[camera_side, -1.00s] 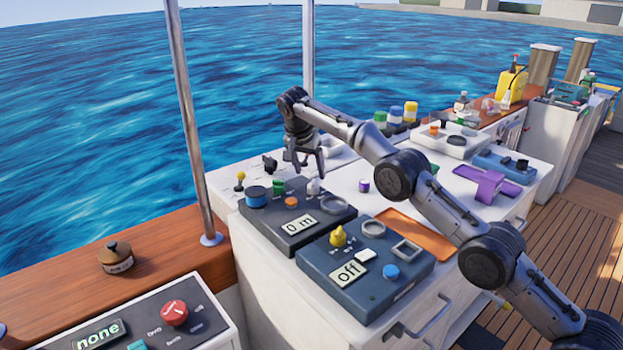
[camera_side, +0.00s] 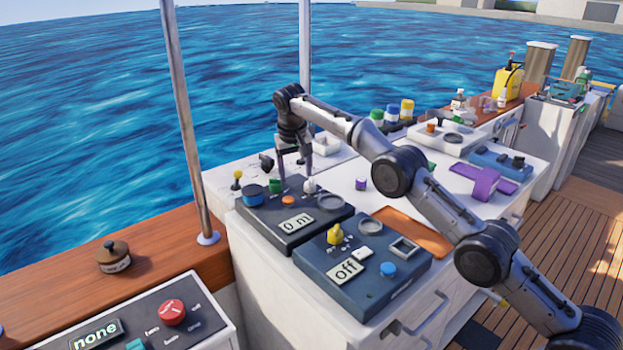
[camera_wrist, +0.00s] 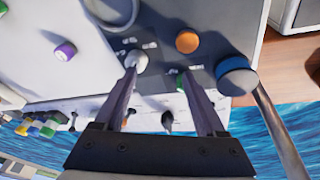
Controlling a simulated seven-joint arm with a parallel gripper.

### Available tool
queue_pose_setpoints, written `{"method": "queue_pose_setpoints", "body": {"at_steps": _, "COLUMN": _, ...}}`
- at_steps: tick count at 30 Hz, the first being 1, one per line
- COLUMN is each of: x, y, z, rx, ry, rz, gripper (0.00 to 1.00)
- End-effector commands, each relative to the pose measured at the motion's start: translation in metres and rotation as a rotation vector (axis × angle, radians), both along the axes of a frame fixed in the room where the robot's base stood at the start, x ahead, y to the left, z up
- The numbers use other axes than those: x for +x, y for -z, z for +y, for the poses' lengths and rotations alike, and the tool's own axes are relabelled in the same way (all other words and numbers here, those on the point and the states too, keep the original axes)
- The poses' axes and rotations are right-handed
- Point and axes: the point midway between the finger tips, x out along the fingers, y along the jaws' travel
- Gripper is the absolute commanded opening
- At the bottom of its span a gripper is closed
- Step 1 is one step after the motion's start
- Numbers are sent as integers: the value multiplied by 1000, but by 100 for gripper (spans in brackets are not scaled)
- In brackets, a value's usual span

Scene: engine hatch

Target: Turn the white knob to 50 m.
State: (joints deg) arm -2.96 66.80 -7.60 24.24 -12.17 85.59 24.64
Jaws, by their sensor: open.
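The white knob (camera_side: 310,186) stands on the dark panel box (camera_side: 287,243) whose display (camera_side: 297,222) reads 0 m. It also shows in the wrist view (camera_wrist: 137,60), with small labels around it. My gripper (camera_side: 295,178) is open and empty just above the back of this panel. In the wrist view my gripper (camera_wrist: 156,74) has its left fingertip close to the white knob and its right fingertip by the green knob (camera_wrist: 181,82). The white knob is not between the fingers. I cannot tell whether the left fingertip touches it.
An orange button (camera_wrist: 187,41), a blue knob (camera_wrist: 236,76) and a round ring (camera_side: 331,202) share the panel. A blue box (camera_side: 322,283) with a yellow knob (camera_side: 334,234) and a display reading off sits in front. A purple knob (camera_side: 361,184) stands to the right.

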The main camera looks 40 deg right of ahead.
Motion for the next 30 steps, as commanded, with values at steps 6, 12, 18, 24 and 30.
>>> {"method": "queue_pose_setpoints", "body": {"at_steps": 6, "x": -5, "y": -5, "z": -3, "rx": 57, "ry": -465, "rz": 43, "gripper": 73}}
{"method": "queue_pose_setpoints", "body": {"at_steps": 12, "x": -16, "y": -26, "z": -20, "rx": 100, "ry": -819, "rz": -12, "gripper": 73}}
{"method": "queue_pose_setpoints", "body": {"at_steps": 18, "x": -38, "y": -63, "z": -60, "rx": 134, "ry": -910, "rz": -113, "gripper": 73}}
{"method": "queue_pose_setpoints", "body": {"at_steps": 24, "x": -43, "y": -74, "z": -82, "rx": 122, "ry": -871, "rz": -131, "gripper": 73}}
{"method": "queue_pose_setpoints", "body": {"at_steps": 30, "x": -34, "y": -48, "z": -77, "rx": 124, "ry": -871, "rz": -127, "gripper": 73}}
